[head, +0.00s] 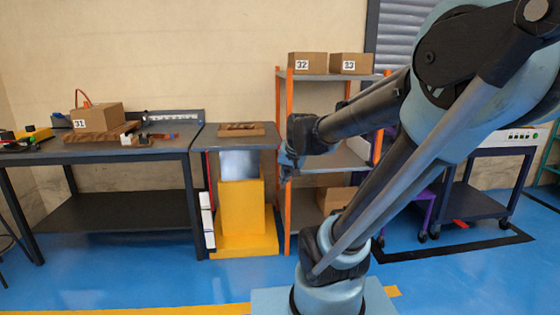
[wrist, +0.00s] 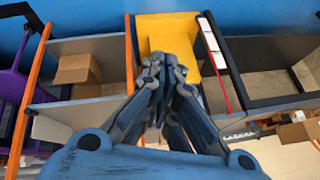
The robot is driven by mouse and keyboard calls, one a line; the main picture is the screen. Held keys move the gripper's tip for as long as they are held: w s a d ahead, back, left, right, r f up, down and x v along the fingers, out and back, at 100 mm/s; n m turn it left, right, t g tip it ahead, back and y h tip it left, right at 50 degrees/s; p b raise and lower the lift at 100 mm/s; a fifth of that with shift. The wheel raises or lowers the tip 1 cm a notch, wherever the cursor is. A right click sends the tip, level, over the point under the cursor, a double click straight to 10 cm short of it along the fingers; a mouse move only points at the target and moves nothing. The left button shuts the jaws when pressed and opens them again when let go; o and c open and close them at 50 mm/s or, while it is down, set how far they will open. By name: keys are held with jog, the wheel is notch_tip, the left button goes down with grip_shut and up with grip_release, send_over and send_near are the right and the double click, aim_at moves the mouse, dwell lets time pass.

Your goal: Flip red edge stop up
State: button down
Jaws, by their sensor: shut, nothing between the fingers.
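The yellow machine body (head: 240,210) stands under a grey table (head: 213,135), left of the shelf. A thin upright red strip (head: 209,172) shows at its left side, above white boxes. The strip also shows in the wrist view (wrist: 216,68). I cannot tell whether it is the red edge stop or how the stop is set. My gripper (head: 285,168) is shut and empty in front of the shelf's left post. In the wrist view my gripper (wrist: 165,65) overlaps the yellow body (wrist: 168,32); I see no contact.
An orange-posted shelf (head: 289,215) with boxes (head: 307,63) stands right of the machine. A dark workbench (head: 100,155) with a box and tools stands at left. White boxes (head: 208,220) hang beside the yellow body.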

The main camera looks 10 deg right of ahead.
jog(key=w+a+r+m+t+y, duration=0.1)
jog(key=w+a+r+t, duration=0.2)
jog(key=w, duration=0.5)
jog(key=w+a+r+m+y, duration=0.1)
jog(key=w+a+r+m, duration=0.15)
jog(key=w+a, duration=0.45)
jog(key=w+a+r+m+t+y, duration=0.1)
jog(key=w+a+m+t+y, duration=0.5)
jog(key=w+a, duration=1.9)
jog(key=a+f+m+t, duration=0.5)
jog(key=a+f+m, duration=0.45)
jog(key=a, duration=0.45)
jog(key=s+a+f+m+t+h, duration=0.1)
jog(key=s+f+m+t, duration=0.2)
jog(key=f, duration=0.6)
jog(key=s+a+f+m+t+h, duration=0.2)
jog(key=s+f+m+t, duration=0.1)
jog(key=s+f+m, duration=0.4)
notch_tip(320, 180, down, 3)
jog(key=shift+s+a+r+m+h, duration=0.15)
jog(key=shift+m+h, duration=0.15)
jog(key=shift+m, duration=0.5)
